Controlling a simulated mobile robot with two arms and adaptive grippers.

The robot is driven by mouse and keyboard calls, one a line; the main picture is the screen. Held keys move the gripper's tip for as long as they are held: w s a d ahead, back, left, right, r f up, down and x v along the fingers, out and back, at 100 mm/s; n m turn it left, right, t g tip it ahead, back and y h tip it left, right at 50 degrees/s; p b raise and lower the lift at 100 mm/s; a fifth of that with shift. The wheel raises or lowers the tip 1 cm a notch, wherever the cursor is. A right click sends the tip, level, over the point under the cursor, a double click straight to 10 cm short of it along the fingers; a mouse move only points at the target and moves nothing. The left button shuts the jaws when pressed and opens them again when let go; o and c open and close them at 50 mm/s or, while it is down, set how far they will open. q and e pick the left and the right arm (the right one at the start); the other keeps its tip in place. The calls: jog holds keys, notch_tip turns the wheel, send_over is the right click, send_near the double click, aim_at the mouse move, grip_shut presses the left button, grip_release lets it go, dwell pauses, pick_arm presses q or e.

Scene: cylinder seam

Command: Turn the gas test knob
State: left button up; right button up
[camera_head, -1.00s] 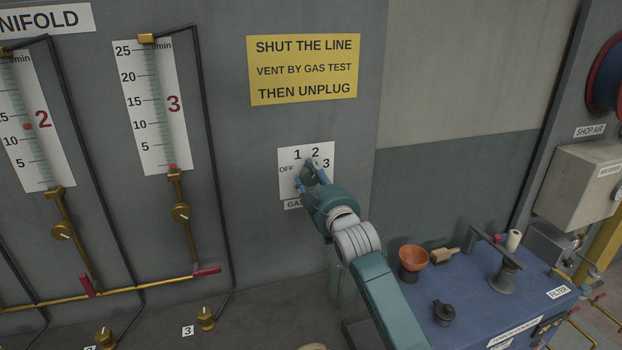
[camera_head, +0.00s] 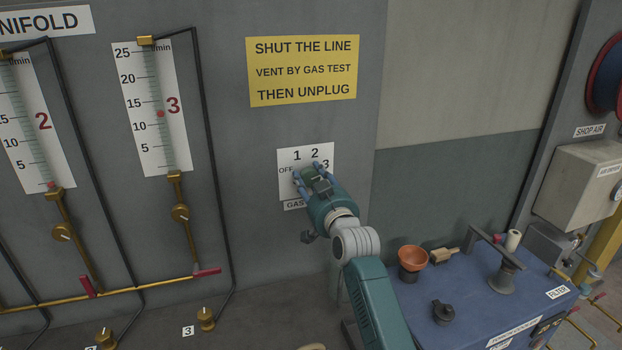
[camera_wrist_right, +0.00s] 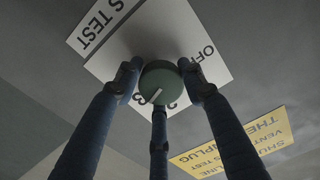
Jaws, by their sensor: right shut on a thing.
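The green gas test knob (camera_head: 309,173) sits on a white dial plate (camera_head: 290,157) marked OFF, 1, 2 and 3, mostly hidden by my gripper in the head view. My right gripper (camera_head: 312,179) is shut on the knob, its blue fingers around the rim. In the right wrist view the knob (camera_wrist_right: 161,82) lies between the fingers of my gripper (camera_wrist_right: 160,88). Its white pointer line points toward the side with 3 and 2, seemingly nearer 3. My left gripper is not in view.
A yellow sign (camera_head: 303,70) hangs above the plate. A blue bench (camera_head: 460,290) with an orange cup (camera_head: 412,258) stands at right.

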jog(key=shift+a+f, duration=0.1)
jog(key=shift+f, duration=0.55)
jog(key=o, duration=1.1)
jog(key=shift+r, duration=0.2)
jog(key=shift+r, duration=0.1)
jog(key=v, duration=1.2)
